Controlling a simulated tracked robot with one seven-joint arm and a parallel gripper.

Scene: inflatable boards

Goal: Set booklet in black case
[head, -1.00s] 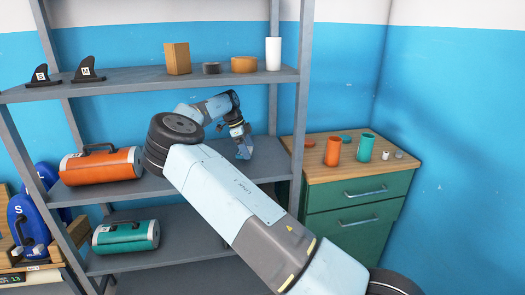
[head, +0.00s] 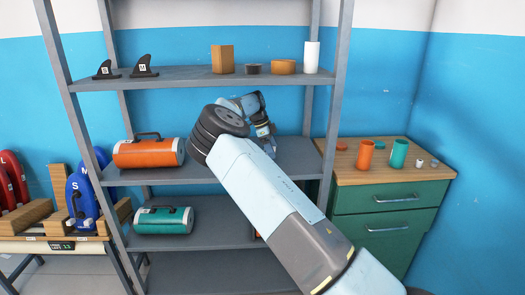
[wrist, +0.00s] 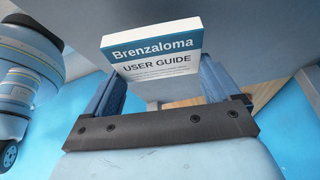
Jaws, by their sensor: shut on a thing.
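My gripper (wrist: 160,78) is shut on a booklet (wrist: 152,47), a small white and blue block-like piece marked "Brenzaloma USER GUIDE". The booklet sits between both fingers in the wrist view, its printed face towards the camera. In the head view my gripper is at the middle shelf level, mostly hidden behind my own arm, and the booklet cannot be made out. No black case can be made out in either view. An orange case (head: 148,154) with a black handle lies on the middle shelf, and a teal case (head: 163,220) on the shelf below.
The grey shelf rack (head: 195,178) has uprights close to my arm. Its top shelf holds two black fins (head: 144,66), a box (head: 222,58) and a white cylinder (head: 312,57). A green cabinet (head: 390,210) stands right. Red and blue boards (head: 82,200) stand left.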

